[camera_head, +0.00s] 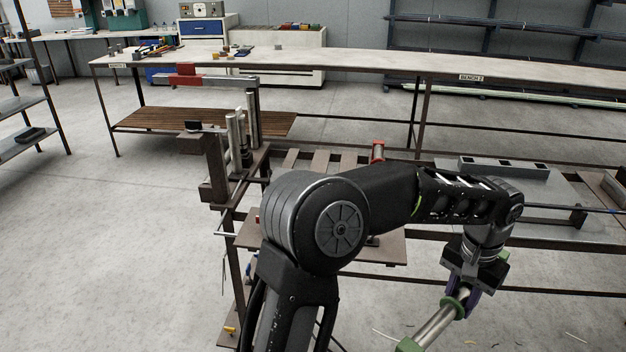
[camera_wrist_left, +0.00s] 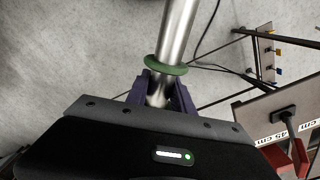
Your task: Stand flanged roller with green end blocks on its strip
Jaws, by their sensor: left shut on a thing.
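The flanged roller (camera_head: 436,324) is a silver metal tube with a green flange (camera_head: 453,304) and a green end block (camera_head: 409,345) at its lower end, cut by the bottom edge of the head view. My left gripper (camera_head: 463,290) is shut on the roller, which hangs tilted down to the left, over the floor. In the left wrist view, the dark purple fingers (camera_wrist_left: 160,88) close around the silver tube (camera_wrist_left: 176,35), close to the green flange (camera_wrist_left: 166,66). The roller's far end is out of view. Brown strips (camera_head: 320,160) lie behind my arm; which belongs to this roller I cannot tell.
A red-ended piece (camera_head: 377,152) stands near the strips. A metal stand with upright tubes (camera_head: 252,119) is left of my arm. A steel plate with a slotted grey bar (camera_head: 503,168) is at right. A long bench (camera_head: 330,65) runs behind. The left floor is clear.

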